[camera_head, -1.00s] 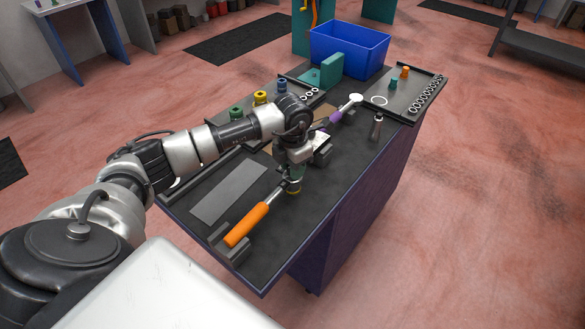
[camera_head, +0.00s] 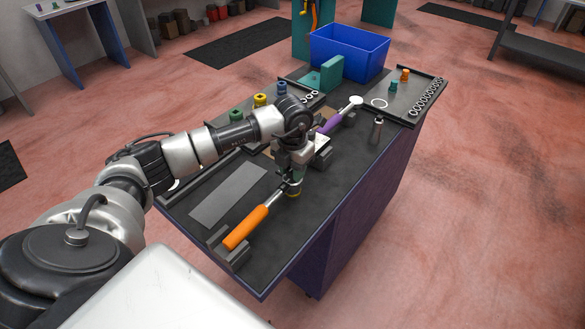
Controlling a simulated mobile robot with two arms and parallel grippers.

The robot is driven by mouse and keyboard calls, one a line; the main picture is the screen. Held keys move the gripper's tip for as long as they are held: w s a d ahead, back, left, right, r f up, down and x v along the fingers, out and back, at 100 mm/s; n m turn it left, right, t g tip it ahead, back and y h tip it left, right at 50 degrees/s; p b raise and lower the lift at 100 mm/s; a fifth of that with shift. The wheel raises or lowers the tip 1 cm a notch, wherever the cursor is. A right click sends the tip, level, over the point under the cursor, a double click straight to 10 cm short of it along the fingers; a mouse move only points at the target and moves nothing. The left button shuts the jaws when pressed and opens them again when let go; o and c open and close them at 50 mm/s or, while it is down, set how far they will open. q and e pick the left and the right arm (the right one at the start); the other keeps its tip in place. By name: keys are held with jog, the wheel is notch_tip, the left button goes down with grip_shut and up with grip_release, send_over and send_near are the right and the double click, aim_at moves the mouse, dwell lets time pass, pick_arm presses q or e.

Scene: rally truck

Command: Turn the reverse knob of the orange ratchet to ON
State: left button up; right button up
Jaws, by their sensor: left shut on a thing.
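The orange ratchet (camera_head: 246,227) lies on the dark workbench, its handle end on a grey holder block (camera_head: 233,252). Its metal shaft runs up to the head, where a yellow ring shows at the bottom. My left gripper (camera_head: 292,180) points down over the ratchet head and is shut on the reverse knob there. The knob and fingertips are mostly hidden, so the knob's setting cannot be read. My right gripper is not in view.
A purple-handled ratchet (camera_head: 331,122) lies behind my gripper. A blue bin (camera_head: 349,52), a green block (camera_head: 331,71) and a parts tray (camera_head: 418,91) stand at the back. A small metal cylinder (camera_head: 377,129) stands near the right edge. A flat grey plate (camera_head: 228,194) lies left of the orange ratchet.

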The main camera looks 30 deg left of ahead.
pick_arm(q)
jog(key=o, duration=0.9)
jog(key=shift+o, duration=0.2)
notch_tip(320, 180, up, 11)
jog(key=b, duration=0.2)
jog(key=shift+f, duration=0.1)
